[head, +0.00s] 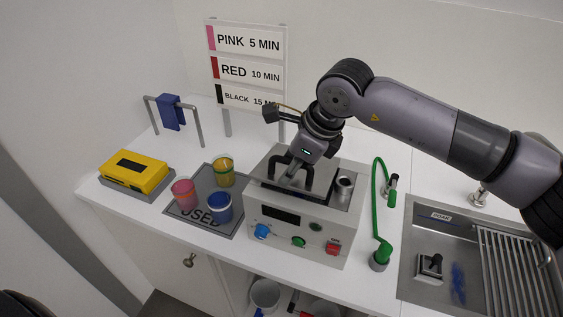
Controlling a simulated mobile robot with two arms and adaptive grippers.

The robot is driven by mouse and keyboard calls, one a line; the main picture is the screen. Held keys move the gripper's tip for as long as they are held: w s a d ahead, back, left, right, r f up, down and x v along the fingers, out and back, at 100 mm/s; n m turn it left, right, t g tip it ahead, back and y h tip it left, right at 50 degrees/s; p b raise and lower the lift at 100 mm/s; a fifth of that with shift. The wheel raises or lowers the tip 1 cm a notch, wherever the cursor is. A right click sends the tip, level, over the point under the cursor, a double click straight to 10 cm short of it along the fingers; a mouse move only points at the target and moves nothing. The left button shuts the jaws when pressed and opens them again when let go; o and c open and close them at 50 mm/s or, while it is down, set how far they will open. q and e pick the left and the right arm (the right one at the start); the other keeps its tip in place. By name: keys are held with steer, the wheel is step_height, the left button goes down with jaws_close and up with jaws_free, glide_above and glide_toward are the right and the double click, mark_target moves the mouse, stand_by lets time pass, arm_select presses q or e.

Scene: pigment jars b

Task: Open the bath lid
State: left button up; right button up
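The bath (300,233) is a pale box with a blue knob, a green knob and a red switch on its front. My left gripper is not in view.
Left are pink (184,194), blue (220,207) and yellow (224,171) jars on a grey mat (187,213), and a yellow case (134,171). Right are a green hose (377,205) and a sink (410,273).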

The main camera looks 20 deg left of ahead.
steer(key=shift+s+f+t, duration=0.45)
steer(key=shift+f+t, duration=0.05)
steer(key=shift+f, duration=0.05)
steer(key=w+b+v, duration=0.1)
steer(key=b+v, duration=0.5)
steer(key=v, duration=1.1)
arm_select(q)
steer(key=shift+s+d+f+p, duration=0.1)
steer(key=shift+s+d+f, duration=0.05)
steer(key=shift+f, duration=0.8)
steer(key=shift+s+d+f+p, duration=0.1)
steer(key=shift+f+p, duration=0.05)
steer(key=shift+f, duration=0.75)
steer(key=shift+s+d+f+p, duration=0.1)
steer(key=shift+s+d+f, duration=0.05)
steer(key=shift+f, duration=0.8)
arm_select(e)
steer(key=shift+s+a+f+n+g+y, duration=0.2)
steer(key=shift+s+a+g+y, duration=0.25)
steer(key=shift+s+a, duration=0.25)
steer(key=shift+s+a+f+n+g+y, duration=0.1)
steer(key=shift+s+a+f+g+y, duration=0.2)
steer(key=shift+s+a+y, duration=0.35)
steer(key=shift+s+a+f+n+g+y, duration=0.1)
steer(key=shift+s+a+g+y, duration=0.4)
steer(key=shift+s, duration=0.25)
